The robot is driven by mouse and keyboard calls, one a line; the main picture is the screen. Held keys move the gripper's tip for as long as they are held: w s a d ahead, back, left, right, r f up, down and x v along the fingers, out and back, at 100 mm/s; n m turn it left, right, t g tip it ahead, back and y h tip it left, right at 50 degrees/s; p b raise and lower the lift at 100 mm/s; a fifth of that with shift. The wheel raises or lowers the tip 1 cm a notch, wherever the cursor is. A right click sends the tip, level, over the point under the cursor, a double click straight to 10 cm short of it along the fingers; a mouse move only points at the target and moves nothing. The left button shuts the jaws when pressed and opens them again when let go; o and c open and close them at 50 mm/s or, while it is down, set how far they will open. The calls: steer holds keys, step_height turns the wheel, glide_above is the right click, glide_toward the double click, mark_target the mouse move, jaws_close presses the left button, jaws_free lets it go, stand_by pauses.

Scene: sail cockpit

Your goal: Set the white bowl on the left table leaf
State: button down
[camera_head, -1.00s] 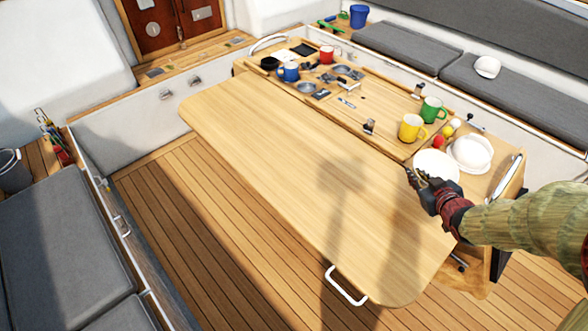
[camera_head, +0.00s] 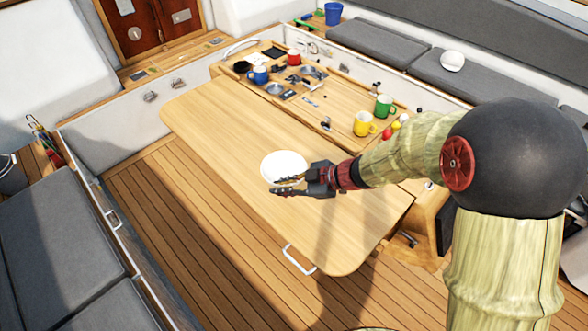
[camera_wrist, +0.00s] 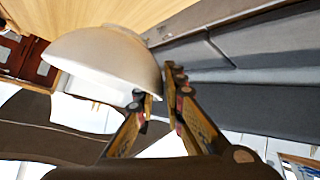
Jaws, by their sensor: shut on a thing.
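The white bowl (camera_head: 284,166) is over the near, left table leaf (camera_head: 230,130) in the head view. My gripper (camera_head: 290,186) is shut on the bowl's rim at its near right side. In the wrist view the bowl (camera_wrist: 105,62) fills the upper left, with its rim between the fingertips of my gripper (camera_wrist: 160,95). Whether the bowl touches the leaf or hangs a little above it, I cannot tell.
The table's middle holds a yellow mug (camera_head: 364,124), a green mug (camera_head: 384,106), a blue mug (camera_head: 258,75) and a red mug (camera_head: 293,58). The leaf around the bowl is clear.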

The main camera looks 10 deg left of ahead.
steer(key=d+f, duration=0.2)
steer(key=d, duration=0.2)
steer(key=d+f+b, duration=0.1)
steer(key=d+f, duration=0.2)
steer(key=d, duration=0.1)
steer(key=w+d+f, duration=0.1)
steer(key=d+f, duration=0.2)
steer(key=d, duration=0.1)
steer(key=shift+d+f+b, duration=0.2)
steer(key=shift+d+b, duration=0.05)
steer(key=shift+b, duration=0.15)
steer(key=shift+d+f, duration=0.55)
steer(key=shift+f, duration=0.05)
step_height(320, 180, down, 4)
steer(key=shift+d+r+b, duration=0.15)
steer(key=shift+r+b, duration=0.1)
steer(key=shift+b, duration=0.25)
steer(key=c, duration=1.9)
jaws_free()
